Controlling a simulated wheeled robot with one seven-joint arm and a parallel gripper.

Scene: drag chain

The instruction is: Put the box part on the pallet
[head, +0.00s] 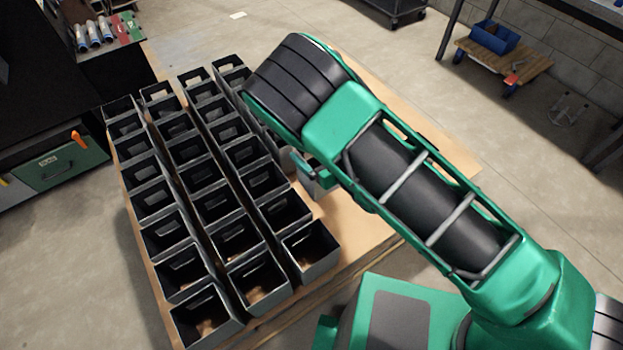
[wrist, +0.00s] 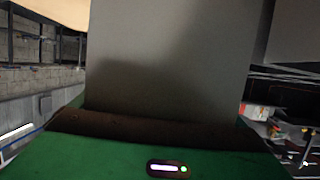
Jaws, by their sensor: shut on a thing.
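The pallet (head: 350,238) is a tan wooden board, with several dark grey, open-topped box parts in rows on its left and middle. My gripper (head: 322,174) is mostly hidden behind my green arm, over the pallet just right of the rows. It is shut on a grey box part (head: 307,183), of which only a small piece shows in the head view. In the wrist view the held box part (wrist: 170,60) is a plain grey wall filling the middle, close above the green gripper body. Whether its underside touches the pallet is hidden.
The nearest standing box part (head: 310,252) in the right row is just below the held one in the head view. The pallet's right side looks bare. A black bench with a green drawer (head: 60,165) stands left. A blue bin (head: 493,37) sits on a cart at the upper right.

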